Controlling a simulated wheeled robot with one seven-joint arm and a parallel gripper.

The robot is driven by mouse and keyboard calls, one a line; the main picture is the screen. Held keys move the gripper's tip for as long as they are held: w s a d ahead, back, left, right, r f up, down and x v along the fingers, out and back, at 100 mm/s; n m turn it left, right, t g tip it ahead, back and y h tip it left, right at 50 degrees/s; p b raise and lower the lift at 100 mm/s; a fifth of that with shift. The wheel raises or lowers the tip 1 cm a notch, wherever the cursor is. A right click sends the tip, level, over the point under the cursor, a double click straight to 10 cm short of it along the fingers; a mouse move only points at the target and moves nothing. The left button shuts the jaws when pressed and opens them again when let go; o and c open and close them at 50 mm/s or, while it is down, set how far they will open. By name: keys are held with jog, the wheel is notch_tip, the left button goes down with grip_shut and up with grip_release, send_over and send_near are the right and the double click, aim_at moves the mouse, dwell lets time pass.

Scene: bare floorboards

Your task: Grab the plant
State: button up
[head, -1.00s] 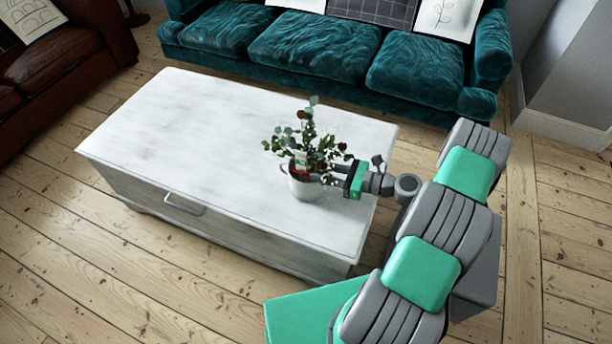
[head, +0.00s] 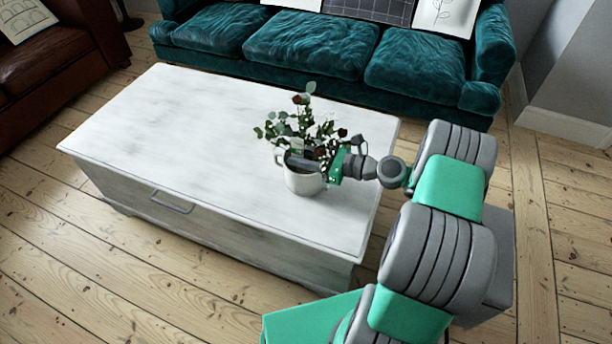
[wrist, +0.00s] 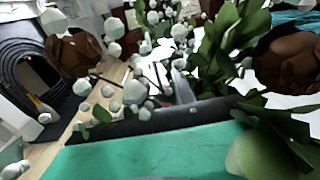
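The plant (head: 302,130) has green and dark reddish leaves and stands in a white pot (head: 305,183) with a handle on its left. The pot is near the right end of the white coffee table (head: 190,125); I cannot tell if it is lifted. My gripper (head: 308,164) comes in from the right at the height of the pot's rim, among the lower leaves. A dark finger shows across the rim. Leaves and pale buds (wrist: 135,90) fill the wrist view, hiding the fingertips, so its opening cannot be made out.
A teal sofa (head: 310,45) stands behind the table. A brown leather sofa (head: 55,65) is at the far left. The table top left of the plant is clear. Bare floorboards (head: 90,270) lie in front and at the right.

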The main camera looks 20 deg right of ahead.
jog(key=shift+c, duration=0.3)
grip_shut()
dwell(1.0)
jog(key=shift+r, duration=0.2)
